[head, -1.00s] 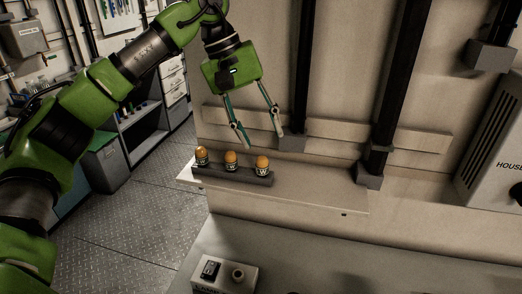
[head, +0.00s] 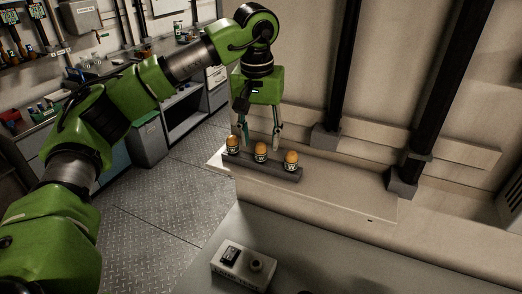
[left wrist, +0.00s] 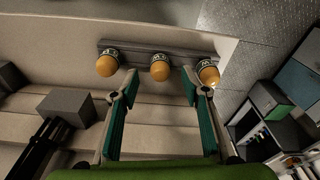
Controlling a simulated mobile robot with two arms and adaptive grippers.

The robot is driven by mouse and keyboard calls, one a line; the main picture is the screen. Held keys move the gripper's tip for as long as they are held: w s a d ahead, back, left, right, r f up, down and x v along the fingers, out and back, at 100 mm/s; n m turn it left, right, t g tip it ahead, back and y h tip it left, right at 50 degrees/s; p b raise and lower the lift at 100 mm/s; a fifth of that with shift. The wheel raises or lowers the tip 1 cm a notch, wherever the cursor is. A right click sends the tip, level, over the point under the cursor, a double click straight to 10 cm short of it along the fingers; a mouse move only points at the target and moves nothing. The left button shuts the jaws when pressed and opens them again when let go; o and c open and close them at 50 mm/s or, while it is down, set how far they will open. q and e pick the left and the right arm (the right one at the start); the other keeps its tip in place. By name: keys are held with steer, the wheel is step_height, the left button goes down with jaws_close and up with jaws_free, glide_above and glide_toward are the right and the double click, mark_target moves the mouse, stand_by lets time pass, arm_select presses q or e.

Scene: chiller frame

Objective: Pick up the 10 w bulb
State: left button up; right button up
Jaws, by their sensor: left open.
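Three orange bulbs with dark-and-white labelled bases stand in a row in a dark rack (head: 275,173) on the shelf. In the head view they are the left bulb (head: 233,142), the middle bulb (head: 261,150) and the right bulb (head: 291,158). The labels are too small to read, so I cannot tell which is the 10 w bulb. My left gripper (head: 260,147) is open, pointing down by the middle bulb. In the left wrist view, the middle bulb (left wrist: 160,71) shows between the open fingertips, with nothing gripped. My right gripper is not in view.
The pale shelf (head: 345,195) is bare right of the rack. Black vertical pipes with grey blocks (head: 403,180) stand along the wall behind. A small grey box (head: 240,265) with a switch and knob sits on the surface in front.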

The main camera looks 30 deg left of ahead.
mark_target(260, 143)
arm_select(q)
steer(key=f, duration=0.1)
steer(key=f+p, duration=0.2)
steer(key=shift+w+a+f, duration=0.15)
steer(key=shift+w+f, duration=0.2)
steer(key=shift+f, duration=0.35)
steer(key=c, duration=1)
